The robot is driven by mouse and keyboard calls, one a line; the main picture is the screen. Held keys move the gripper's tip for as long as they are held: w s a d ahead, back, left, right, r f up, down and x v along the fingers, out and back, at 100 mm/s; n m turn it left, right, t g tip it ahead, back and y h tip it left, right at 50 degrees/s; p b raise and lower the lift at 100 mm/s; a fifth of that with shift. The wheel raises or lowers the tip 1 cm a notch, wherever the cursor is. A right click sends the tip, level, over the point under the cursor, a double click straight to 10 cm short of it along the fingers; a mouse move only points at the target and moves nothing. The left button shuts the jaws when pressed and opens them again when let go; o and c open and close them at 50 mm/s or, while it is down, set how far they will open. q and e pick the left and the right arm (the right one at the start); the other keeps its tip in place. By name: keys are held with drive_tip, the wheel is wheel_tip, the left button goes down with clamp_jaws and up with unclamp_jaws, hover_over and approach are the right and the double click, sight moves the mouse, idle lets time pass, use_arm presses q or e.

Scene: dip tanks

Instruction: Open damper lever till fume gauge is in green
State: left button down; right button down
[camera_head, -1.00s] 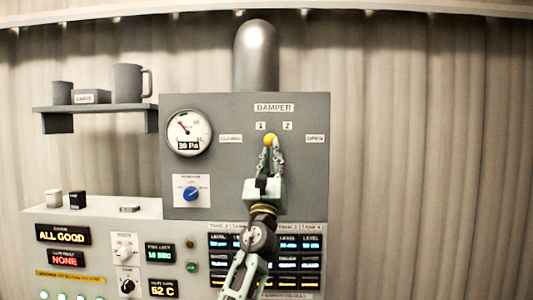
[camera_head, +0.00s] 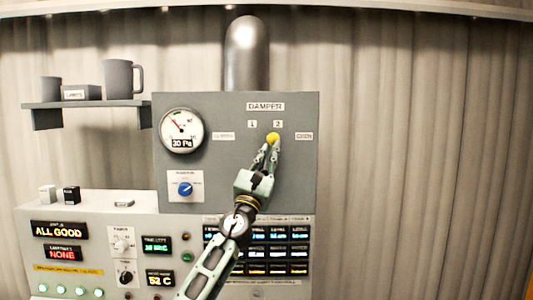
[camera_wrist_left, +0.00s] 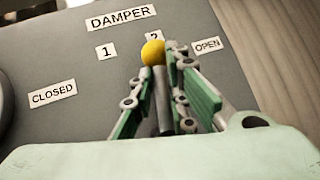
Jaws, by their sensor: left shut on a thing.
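The damper lever's yellow knob (camera_head: 273,138) stands on the grey panel (camera_head: 300,180), just below the mark 2, between the CLOSED and OPEN labels. My left gripper (camera_head: 268,150) is shut on the lever just below the knob. In the left wrist view the knob (camera_wrist_left: 153,53) tops a grey rod between my fingers (camera_wrist_left: 160,85), near the mark 2. The round fume gauge (camera_head: 182,130) on the panel's left reads 30 Pa, with its red needle toward the upper left. Its coloured zones are too small to tell. My right gripper is not in view.
A blue rotary knob (camera_head: 185,188) sits below the gauge. A control console (camera_head: 110,215) with displays and switches spreads below the panel. A shelf (camera_head: 85,104) with mugs hangs at the left. A grey duct (camera_head: 247,55) rises behind the panel.

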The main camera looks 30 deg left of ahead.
use_arm(q)
drive_tip(key=shift+s+a+r, duration=0.15)
drive_tip(key=shift+s+r, duration=0.05)
drive_tip(key=shift+r, duration=0.5)
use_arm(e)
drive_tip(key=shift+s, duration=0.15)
use_arm(q)
drive_tip(key=c, duration=1.9)
unclamp_jaws()
drive_tip(key=shift+c, duration=0.2)
drive_tip(key=shift+o, duration=0.9)
drive_tip(key=shift+w+f, duration=0.1)
drive_tip(key=shift+w, duration=0.1)
drive_tip(key=shift+w+d+f, duration=0.2)
drive_tip(key=shift+d+f, duration=0.05)
drive_tip(key=shift+d, duration=0.05)
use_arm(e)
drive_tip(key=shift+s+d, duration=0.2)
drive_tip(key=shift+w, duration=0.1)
use_arm(q)
drive_tip(key=shift+s+a+f, duration=0.1)
drive_tip(key=shift+s+f, duration=0.05)
drive_tip(key=v, duration=1.1)
drive_tip(key=shift+s+f, duration=0.2)
drive_tip(key=shift+s, duration=0.05)
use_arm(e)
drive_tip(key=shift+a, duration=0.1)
